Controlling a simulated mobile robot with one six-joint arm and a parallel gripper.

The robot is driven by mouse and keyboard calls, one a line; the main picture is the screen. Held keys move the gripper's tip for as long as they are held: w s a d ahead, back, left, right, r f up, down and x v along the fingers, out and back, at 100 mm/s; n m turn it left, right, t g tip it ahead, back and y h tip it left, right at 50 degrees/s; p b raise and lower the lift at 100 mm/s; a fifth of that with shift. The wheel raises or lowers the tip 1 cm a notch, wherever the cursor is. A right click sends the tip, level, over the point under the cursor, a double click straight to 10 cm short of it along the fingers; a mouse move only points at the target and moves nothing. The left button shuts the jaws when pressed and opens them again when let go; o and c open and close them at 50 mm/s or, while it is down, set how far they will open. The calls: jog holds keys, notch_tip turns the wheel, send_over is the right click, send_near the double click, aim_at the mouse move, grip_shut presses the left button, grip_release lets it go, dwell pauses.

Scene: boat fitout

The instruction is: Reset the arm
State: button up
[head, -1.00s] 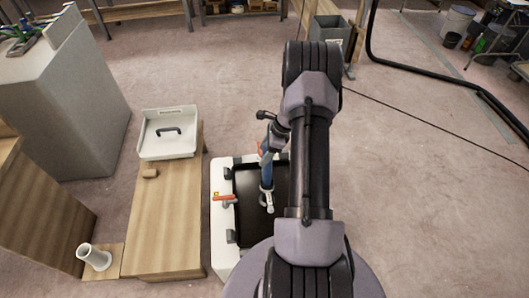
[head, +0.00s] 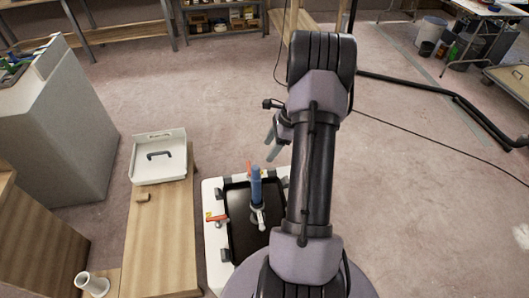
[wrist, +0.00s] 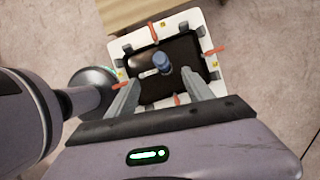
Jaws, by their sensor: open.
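My gripper (head: 271,153) is in the air behind and above a white-framed black panel (head: 238,235). Its two grey fingers are apart with nothing between them. In the wrist view the open fingers (wrist: 161,80) point towards the panel. A blue cylinder (head: 256,186) stands upright on the panel, with a pale lever-like part (head: 260,218) at its foot. The blue cylinder also shows in the wrist view (wrist: 161,62), apart from the fingers. Orange-red handles (head: 217,219) sit on the white frame. My arm hides the frame's right side in the head view.
A wooden bench (head: 160,240) stands left of the panel, with a white tray-like box (head: 160,172) and a small wooden block (head: 143,197) on it. A white tube (head: 92,284) stands at lower left. A grey cabinet (head: 60,150) is far left. The floor to the right is mostly clear.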

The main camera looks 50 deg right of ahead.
dwell(0.5)
jog(key=w+a+r+n+h, duration=0.1)
jog(key=w+a+r+n, duration=0.3)
jog(key=a+r, duration=0.6)
jog(key=w+a+r+n, duration=0.1)
jog(key=a+r+n, duration=0.5)
jog(key=a+r, duration=0.45)
jog(key=s+a+r+n+t, duration=0.1)
jog(key=s+a+r+n, duration=0.2)
jog(key=s+a+n, duration=0.3)
jog(key=s+a+r+n+t, duration=0.1)
jog(key=s+a+r+n, duration=0.2)
jog(key=s+a+n, duration=0.4)
jog(key=s+a, duration=0.3)
jog(key=a, duration=0.5)
jog(key=shift+a+r+t, duration=0.2)
jog(key=shift+r+t, duration=0.1)
jog(key=shift+r, duration=0.05)
jog(key=shift+w+d, duration=0.1)
